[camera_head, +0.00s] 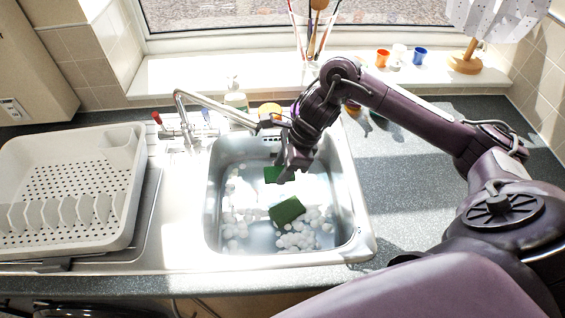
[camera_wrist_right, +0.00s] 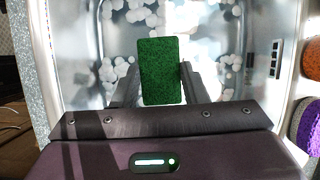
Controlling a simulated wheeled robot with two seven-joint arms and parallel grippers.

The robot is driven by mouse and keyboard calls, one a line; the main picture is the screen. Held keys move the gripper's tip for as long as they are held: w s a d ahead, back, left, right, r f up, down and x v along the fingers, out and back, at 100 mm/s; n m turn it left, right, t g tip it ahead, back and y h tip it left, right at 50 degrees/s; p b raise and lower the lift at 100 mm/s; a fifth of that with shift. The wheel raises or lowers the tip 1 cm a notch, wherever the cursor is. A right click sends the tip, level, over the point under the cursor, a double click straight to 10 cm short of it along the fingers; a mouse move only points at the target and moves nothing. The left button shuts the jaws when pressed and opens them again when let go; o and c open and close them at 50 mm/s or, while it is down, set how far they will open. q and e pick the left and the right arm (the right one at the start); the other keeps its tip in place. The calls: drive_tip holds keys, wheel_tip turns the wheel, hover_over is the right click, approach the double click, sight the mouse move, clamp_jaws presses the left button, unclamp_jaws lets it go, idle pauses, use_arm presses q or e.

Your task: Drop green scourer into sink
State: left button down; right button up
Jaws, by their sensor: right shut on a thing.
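My right gripper (camera_head: 283,176) reaches down over the sink from the right and is shut on a green scourer (camera_head: 273,174). In the head view the scourer is partly hidden by the fingers. In the right wrist view the scourer (camera_wrist_right: 160,70) stands out between the two fingers. A second green pad (camera_head: 287,210) shows lower in the sink, apart from the fingers and tilted; I cannot tell whether it is another scourer or a reflection. The steel sink (camera_head: 213,205) lies below the gripper, with white foam bubbles in it. My left gripper is out of view.
A tap (camera_head: 215,104) reaches over the sink's back left. A grey dish rack (camera_head: 120,225) fills the left. A soap bottle (camera_head: 236,98) stands behind the sink. Small cups (camera_head: 419,56) stand on the windowsill. The counter right of the sink is mostly clear beneath my arm.

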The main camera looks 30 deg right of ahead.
drive_tip(key=o, duration=1)
drive_tip(key=v, duration=0.7)
drive_tip(key=shift+d+r, duration=0.15)
drive_tip(key=shift+r, duration=0.2)
